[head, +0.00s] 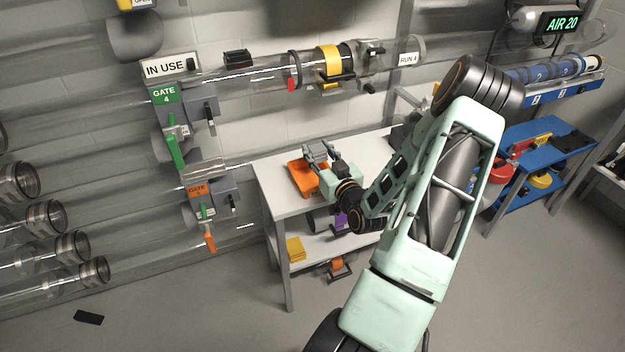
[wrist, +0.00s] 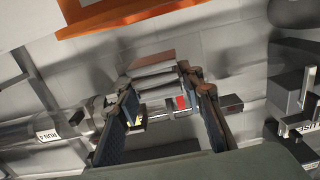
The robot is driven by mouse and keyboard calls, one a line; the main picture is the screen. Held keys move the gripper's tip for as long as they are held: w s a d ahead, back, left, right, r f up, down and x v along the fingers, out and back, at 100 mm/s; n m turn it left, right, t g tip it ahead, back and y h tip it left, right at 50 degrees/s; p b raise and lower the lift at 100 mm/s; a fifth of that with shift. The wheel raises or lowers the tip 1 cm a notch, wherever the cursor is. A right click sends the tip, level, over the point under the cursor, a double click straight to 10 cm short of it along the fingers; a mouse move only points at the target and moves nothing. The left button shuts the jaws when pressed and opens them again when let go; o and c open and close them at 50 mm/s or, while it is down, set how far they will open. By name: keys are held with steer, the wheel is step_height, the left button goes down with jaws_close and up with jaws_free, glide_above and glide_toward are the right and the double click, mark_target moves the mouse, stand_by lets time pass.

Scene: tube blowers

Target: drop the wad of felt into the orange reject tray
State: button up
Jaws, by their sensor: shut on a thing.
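The orange reject tray (head: 300,181) lies on the pale bench top, and its orange rim also shows at the top of the wrist view (wrist: 128,18). My gripper (head: 317,150) is over the far part of the tray in the head view, seemingly above it; the exact height is hard to tell. In the wrist view its two fingers (wrist: 158,82) are apart with a pale grey thing between their tips. I take this for the wad of felt (wrist: 155,76); its outline blends with the background. My gripper hides part of the tray from the head camera.
The bench (head: 275,200) has a lower shelf with yellow pads (head: 295,249) and a purple item (head: 341,220). Clear tubes with a green gate lever (head: 174,145) and an orange one (head: 208,238) run along the wall at left. A blue cart (head: 545,165) stands at right.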

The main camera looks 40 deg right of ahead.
steer(key=o, duration=1)
steer(key=v, duration=1.2)
